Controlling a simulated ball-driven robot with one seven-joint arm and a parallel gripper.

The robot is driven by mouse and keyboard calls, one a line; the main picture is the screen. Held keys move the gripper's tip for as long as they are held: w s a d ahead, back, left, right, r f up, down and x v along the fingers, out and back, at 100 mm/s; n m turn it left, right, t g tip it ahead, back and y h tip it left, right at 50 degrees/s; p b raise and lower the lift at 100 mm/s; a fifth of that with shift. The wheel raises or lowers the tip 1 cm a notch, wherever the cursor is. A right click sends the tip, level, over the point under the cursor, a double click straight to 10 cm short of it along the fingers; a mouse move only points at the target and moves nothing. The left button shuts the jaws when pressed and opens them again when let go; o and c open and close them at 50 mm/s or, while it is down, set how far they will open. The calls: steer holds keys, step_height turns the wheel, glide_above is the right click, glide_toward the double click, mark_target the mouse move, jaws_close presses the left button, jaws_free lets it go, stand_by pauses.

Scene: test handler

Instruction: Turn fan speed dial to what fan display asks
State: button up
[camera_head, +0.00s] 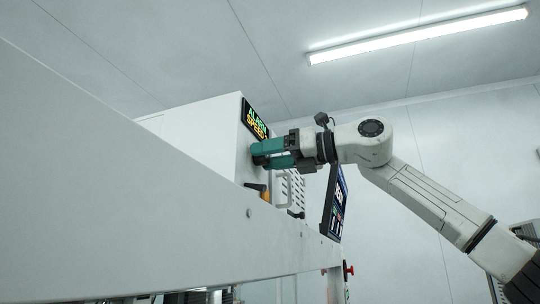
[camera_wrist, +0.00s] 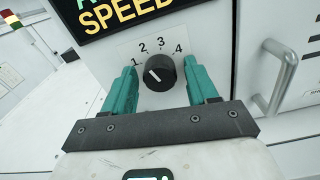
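The fan speed dial (camera_wrist: 160,74) is a round black knob on a white panel in the wrist view, with 1 to 4 printed around its upper side. Its white pointer mark slants to the upper left, roughly toward the 1. The fan display (camera_wrist: 122,13) above it is black with yellow "SPEED" and is cut off. In the head view, the display (camera_head: 254,121) shows green and yellow text; its number is not readable. My gripper (camera_wrist: 162,66) is open, its teal fingers either side of the dial with visible gaps. In the head view my gripper (camera_head: 258,154) hides the dial.
A metal handle (camera_wrist: 279,78) stands out from the panel to the right. A tilted dark screen (camera_head: 335,204) is below my wrist in the head view. A signal light (camera_wrist: 10,20) shows at the far left. A large white surface (camera_head: 130,200) fills the head view's lower left.

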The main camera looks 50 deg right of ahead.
steer(key=c, duration=0.9)
steer(key=shift+m, duration=0.3)
steer(key=m, duration=0.3)
steer(key=shift+m, duration=2.1)
steer(key=shift+r, duration=0.1)
steer(key=o, duration=1)
steer(key=shift+d, duration=0.1)
